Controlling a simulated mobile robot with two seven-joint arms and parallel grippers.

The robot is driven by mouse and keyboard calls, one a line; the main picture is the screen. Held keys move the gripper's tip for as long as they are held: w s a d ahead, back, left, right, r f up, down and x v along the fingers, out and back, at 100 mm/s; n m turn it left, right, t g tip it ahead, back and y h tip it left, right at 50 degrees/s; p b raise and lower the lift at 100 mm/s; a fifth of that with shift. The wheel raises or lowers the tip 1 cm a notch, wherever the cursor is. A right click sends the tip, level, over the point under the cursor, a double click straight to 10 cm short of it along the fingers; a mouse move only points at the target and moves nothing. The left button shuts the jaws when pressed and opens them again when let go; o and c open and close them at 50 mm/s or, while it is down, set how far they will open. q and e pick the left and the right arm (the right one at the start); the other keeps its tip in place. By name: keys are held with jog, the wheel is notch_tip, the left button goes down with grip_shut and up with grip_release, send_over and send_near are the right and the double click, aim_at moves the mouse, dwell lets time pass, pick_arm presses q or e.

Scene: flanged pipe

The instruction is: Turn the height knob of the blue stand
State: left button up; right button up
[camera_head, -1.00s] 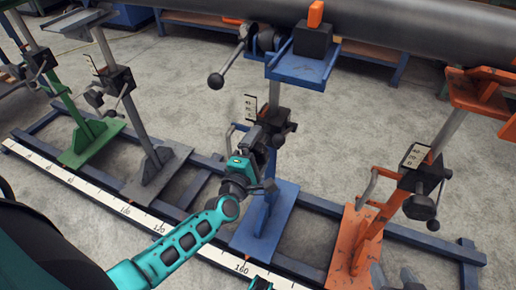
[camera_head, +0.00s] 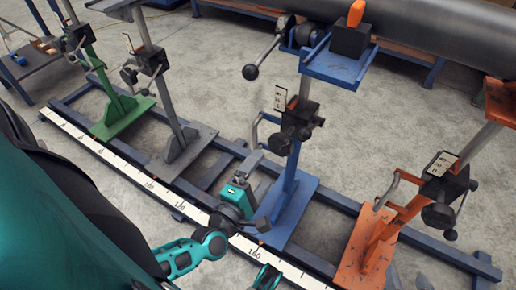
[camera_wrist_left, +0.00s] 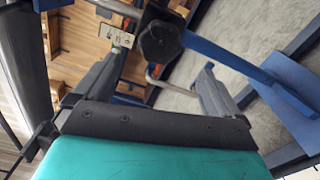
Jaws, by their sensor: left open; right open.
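The blue stand (camera_head: 292,200) is at the middle of the head view, with a black height knob (camera_head: 277,143) on its clamp block, below a small scale plate (camera_head: 281,98). My left gripper (camera_head: 256,186) is below and left of the knob, open and empty. In the left wrist view the black knob (camera_wrist_left: 160,42) appears beyond and between the two spread fingers (camera_wrist_left: 155,90), with no contact visible. A teal part of my right gripper (camera_head: 268,279) shows at the bottom edge, mostly cut off.
An orange stand (camera_head: 375,240) is to the right; grey (camera_head: 187,145) and green (camera_head: 122,115) stands are to the left. A large pipe (camera_head: 430,35) lies above the blue stand's top. A grey handle (camera_head: 262,130) juts out beside the knob. Blue rails and a white ruler (camera_head: 190,210) run below.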

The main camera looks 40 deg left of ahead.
aim_at(286, 138)
pick_arm(q)
jog(key=shift+s, duration=0.2)
jog(key=w+m, duration=0.4)
jog(key=m, duration=0.3)
jog(key=w+m, duration=0.5)
jog(key=m, duration=0.2)
jog(key=w+m, duration=0.4)
jog(key=m, duration=0.3)
jog(key=shift+w+a+f+m+p, duration=0.15)
jog(key=shift+a+m+p, duration=0.15)
jog(key=shift+a+p, duration=0.05)
jog(key=shift+w, duration=0.35)
pick_arm(e)
jog(key=shift+d+r, duration=0.15)
jog(key=shift+r, duration=0.15)
